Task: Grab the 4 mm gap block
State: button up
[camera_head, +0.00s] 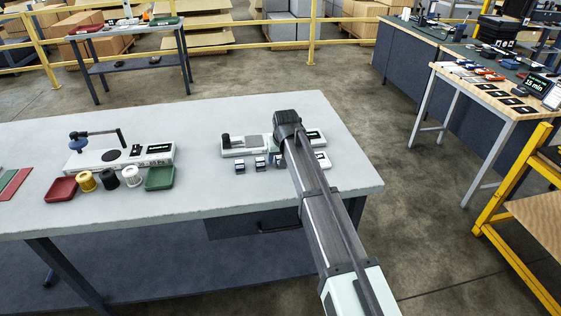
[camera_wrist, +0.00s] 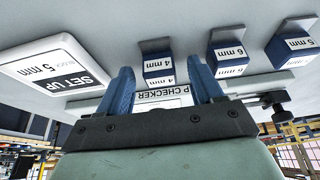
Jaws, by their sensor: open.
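The 4 mm gap block (camera_wrist: 158,66) is a small blue block with a white label, standing on the bench. In the head view it appears to be the rightmost (camera_head: 279,160) of the small blocks, beside my arm. My gripper (camera_wrist: 161,72) has two blue fingers, spread apart with nothing held between them. In the wrist view the block shows between and just beyond the fingertips, and I see no contact. The head view hides the fingertips behind my arm. The 6 mm block (camera_wrist: 230,60) and the 5 mm block (camera_wrist: 294,44) stand in the same row.
A sign (camera_wrist: 52,66) reading "SET UP block 5 mm" lies beside the 4 mm block. The checker (camera_head: 240,146) stands behind the row. A white fixture (camera_head: 122,159), spools and red and green trays are farther left. The bench (camera_head: 200,205) is clear in front.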

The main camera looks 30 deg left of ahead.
jog(key=c, duration=1.2)
jog(key=shift+r, duration=0.15)
